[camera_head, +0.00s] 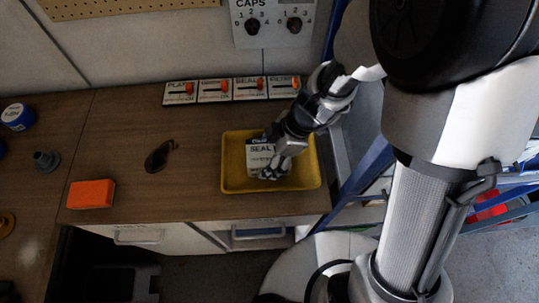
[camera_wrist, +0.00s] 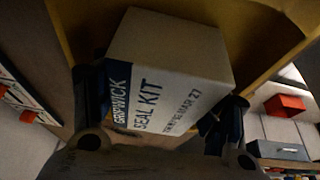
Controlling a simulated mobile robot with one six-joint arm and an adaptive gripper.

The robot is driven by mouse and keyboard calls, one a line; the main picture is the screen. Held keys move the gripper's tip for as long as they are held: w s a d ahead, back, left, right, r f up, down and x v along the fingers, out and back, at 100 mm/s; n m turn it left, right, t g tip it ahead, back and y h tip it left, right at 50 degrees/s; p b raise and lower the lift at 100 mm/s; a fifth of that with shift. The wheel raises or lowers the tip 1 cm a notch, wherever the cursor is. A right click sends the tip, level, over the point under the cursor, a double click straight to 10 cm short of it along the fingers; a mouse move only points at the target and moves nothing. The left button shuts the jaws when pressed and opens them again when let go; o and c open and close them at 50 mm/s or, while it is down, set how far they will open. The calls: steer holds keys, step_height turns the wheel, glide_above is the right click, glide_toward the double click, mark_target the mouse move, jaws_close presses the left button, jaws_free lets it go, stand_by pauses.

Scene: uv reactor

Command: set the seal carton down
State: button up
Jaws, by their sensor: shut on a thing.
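The seal carton (camera_head: 258,155) is a white box with a dark blue band. In the wrist view the carton (camera_wrist: 170,65) reads "SEAL KIT" and sits between the two fingers of my gripper (camera_wrist: 165,115). In the head view my gripper (camera_head: 277,160) is shut on it from the right side. The carton is over or inside the yellow tray (camera_head: 305,183); I cannot tell whether it touches the tray's floor. The fingers hide part of the carton's right side.
A row of labelled switch panels (camera_head: 232,89) lies behind the tray. Left of it are a dark object (camera_head: 160,156), an orange block (camera_head: 91,194) and a blue-lidded jar (camera_head: 17,117). The wooden worktop (camera_head: 190,195) is clear just left of the tray.

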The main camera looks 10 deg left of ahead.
steer(key=shift+f, duration=0.1)
steer(key=o, duration=1.2)
steer(key=shift+o, duration=0.2)
steer(key=shift+r, duration=0.45)
steer(key=p+v, duration=0.2)
steer(key=v, duration=0.5)
steer(key=shift+d, duration=0.15)
steer(key=shift+f, duration=0.1)
